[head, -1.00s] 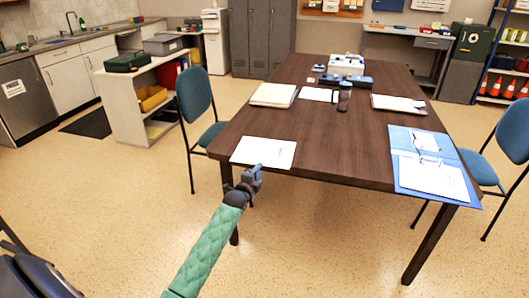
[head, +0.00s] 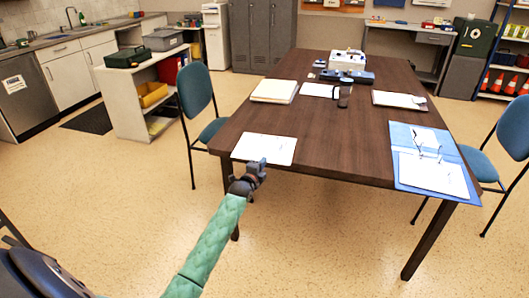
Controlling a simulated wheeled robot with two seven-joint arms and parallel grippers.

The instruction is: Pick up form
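A white sheet (head: 270,148), which looks like the form, lies flat at the near left corner of the dark wooden table (head: 310,130), along the front edge. My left gripper (head: 258,168) is just in front of that edge and overlaps the sheet's near edge in the picture. Whether it touches the sheet, and whether its fingers are open or shut, I cannot tell. My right gripper is not in view.
A paper stack (head: 274,91), another sheet (head: 318,91), a dark mug (head: 344,97), a white clipboard-like item (head: 399,100) and an open blue folder (head: 436,172) lie on the table. Blue chairs stand left (head: 196,90) and right (head: 513,130). The floor in front is clear.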

